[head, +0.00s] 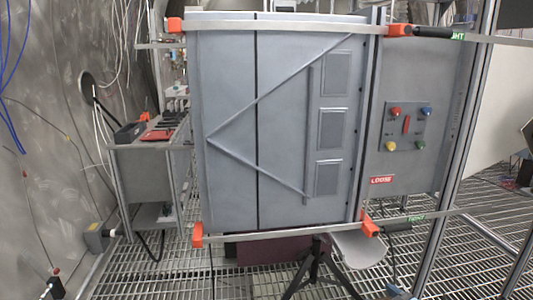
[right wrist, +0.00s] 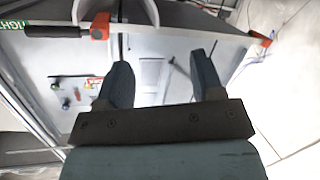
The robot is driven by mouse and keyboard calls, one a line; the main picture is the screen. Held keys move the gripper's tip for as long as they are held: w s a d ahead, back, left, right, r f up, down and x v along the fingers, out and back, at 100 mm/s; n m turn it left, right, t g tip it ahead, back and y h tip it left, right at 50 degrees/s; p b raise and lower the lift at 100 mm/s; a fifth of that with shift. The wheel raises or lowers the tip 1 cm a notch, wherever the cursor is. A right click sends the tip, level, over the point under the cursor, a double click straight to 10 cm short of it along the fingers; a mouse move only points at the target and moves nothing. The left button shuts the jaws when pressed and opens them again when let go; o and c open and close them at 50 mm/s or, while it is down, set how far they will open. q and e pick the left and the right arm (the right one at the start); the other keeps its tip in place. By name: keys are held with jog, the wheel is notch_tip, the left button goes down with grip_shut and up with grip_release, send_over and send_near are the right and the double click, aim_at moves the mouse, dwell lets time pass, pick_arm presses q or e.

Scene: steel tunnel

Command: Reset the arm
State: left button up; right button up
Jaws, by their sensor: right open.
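My right gripper (right wrist: 161,78) shows in the right wrist view, with its two dark fingers spread apart and nothing between them. A bar clamp with a black handle and orange jaw (right wrist: 98,27) lies beyond the fingers, at the upper left. Neither gripper shows in the head view. There, a large grey cabinet (head: 230,120) stands upright in the middle. Bar clamps run across its top (head: 280,26) and bottom (head: 290,235), with orange jaws at their ends.
A button panel (head: 407,126) sits right of the cabinet door, above a red "LOOSE" label (head: 382,181). A tripod (head: 315,270) stands below on the grated floor (head: 170,275). A bench with tools (head: 150,165) stands at the left. A metal post (head: 465,150) rises at the right.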

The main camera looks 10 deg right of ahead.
jog(key=s+a+r+m+y, duration=0.15)
jog(key=s+a+r, duration=0.25)
jog(key=s+a, duration=0.5)
jog(key=s+a+r+y, duration=0.3)
jog(key=s+a, duration=0.4)
jog(key=a, duration=0.4)
jog(key=s+a+r+m+t+y+p, duration=0.1)
jog(key=s+a+r+m+t+p, duration=0.2)
jog(key=r, duration=0.7)
pick_arm(q)
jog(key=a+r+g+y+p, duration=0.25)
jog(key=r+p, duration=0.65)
jog(key=p, duration=1.1)
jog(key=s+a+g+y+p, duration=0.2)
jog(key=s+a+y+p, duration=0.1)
jog(key=p, duration=1.4)
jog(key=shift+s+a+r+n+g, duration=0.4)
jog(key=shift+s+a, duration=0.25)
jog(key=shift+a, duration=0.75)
pick_arm(e)
jog(key=s+d+r+n+g+h, duration=0.1)
jog(key=s+d+r+g+h, duration=0.4)
jog(key=d+g+h, duration=0.1)
jog(key=shift+d+g, duration=0.7)
jog(key=shift+d, duration=0.4)
